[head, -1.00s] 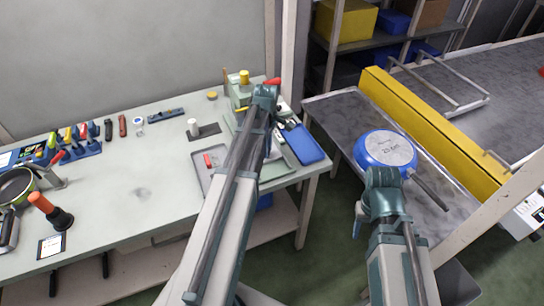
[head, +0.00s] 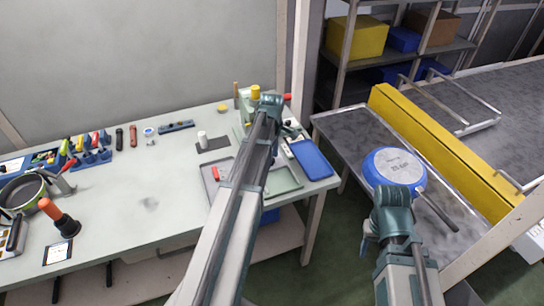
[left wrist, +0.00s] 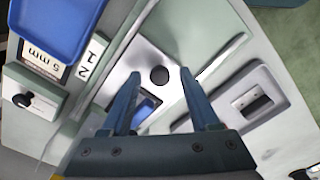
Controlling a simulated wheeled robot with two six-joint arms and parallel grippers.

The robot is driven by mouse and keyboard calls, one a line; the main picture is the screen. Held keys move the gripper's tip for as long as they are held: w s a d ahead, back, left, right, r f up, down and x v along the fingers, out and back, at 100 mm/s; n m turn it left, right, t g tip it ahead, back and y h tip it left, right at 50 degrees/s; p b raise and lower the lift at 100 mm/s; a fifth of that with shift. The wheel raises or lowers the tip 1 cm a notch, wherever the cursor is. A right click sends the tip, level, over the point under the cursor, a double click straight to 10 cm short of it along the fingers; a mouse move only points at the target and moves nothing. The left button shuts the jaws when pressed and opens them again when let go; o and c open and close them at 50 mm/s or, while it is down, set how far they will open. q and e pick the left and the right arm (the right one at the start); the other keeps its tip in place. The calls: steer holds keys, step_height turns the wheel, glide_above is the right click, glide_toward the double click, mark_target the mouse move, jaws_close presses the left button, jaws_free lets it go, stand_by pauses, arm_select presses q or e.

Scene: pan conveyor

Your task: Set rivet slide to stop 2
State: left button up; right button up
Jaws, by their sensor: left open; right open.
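My left gripper (left wrist: 165,88) is open, its two blue fingers on either side of a round black knob (left wrist: 159,75) on a pale metal plate. I cannot tell whether the fingers touch the knob. Beside it, a label strip (left wrist: 89,60) reads 1 and 2, and a card (left wrist: 43,60) reads 5 mm. I cannot tell which stop the slide is at. In the head view the left hand (head: 270,104) covers much of the fixture at the workbench's back right corner. My right gripper (head: 388,205) is open at the near side of a blue round pan (head: 393,167); its fingertips are mostly hidden.
A blue tray (head: 311,158) lies by the fixture, also in the left wrist view (left wrist: 55,22). A block with a black knob (left wrist: 32,98) and a plate with a black insert (left wrist: 258,104) flank the fingers. The workbench (head: 120,240) is clear in its middle. A yellow barrier (head: 440,150) edges the conveyor.

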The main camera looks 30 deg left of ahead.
arm_select(q)
step_height(320, 180, up, 14)
steer(key=p, duration=1.3)
steer(key=shift+p, duration=0.3)
arm_select(e)
step_height(320, 180, up, 14)
steer(key=shift+f, duration=0.15)
arm_select(q)
steer(key=shift+f, duration=0.15)
